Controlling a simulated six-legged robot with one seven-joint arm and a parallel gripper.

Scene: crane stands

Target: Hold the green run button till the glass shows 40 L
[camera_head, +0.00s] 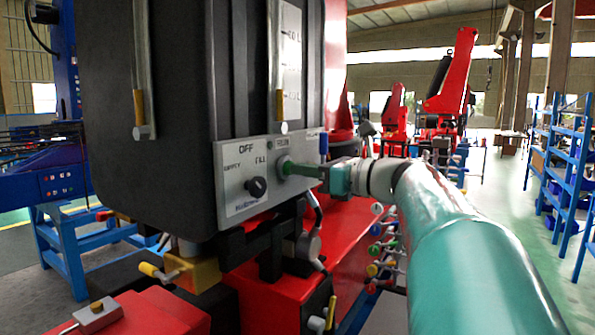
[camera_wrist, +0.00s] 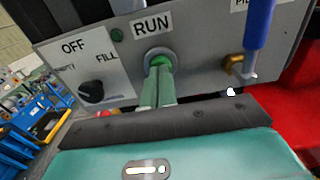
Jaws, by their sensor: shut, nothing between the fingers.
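The green run button (camera_wrist: 161,62) sits in a round collar under the RUN label on a grey control panel (camera_wrist: 208,62). My gripper (camera_wrist: 157,70) is shut and empty, and its fingertips are at the button, seemingly touching it. How far the button is pressed I cannot tell. In the head view my gripper (camera_head: 287,168) covers the button. The glass (camera_head: 279,60) is a vertical tube above the panel, beside a scale plate (camera_head: 291,70). Amber liquid shows only low in the tube, near the lowest scale marking. The scale figures are too small to read surely.
A black selector knob (camera_wrist: 92,92) with OFF, FILL and EMPTY labels is left of the button. A blue-handled lever (camera_wrist: 258,25) is to its right. Another tube (camera_head: 142,70) with amber liquid hangs on the black tank (camera_head: 190,90). Coloured valve knobs (camera_head: 373,270) are below my arm.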

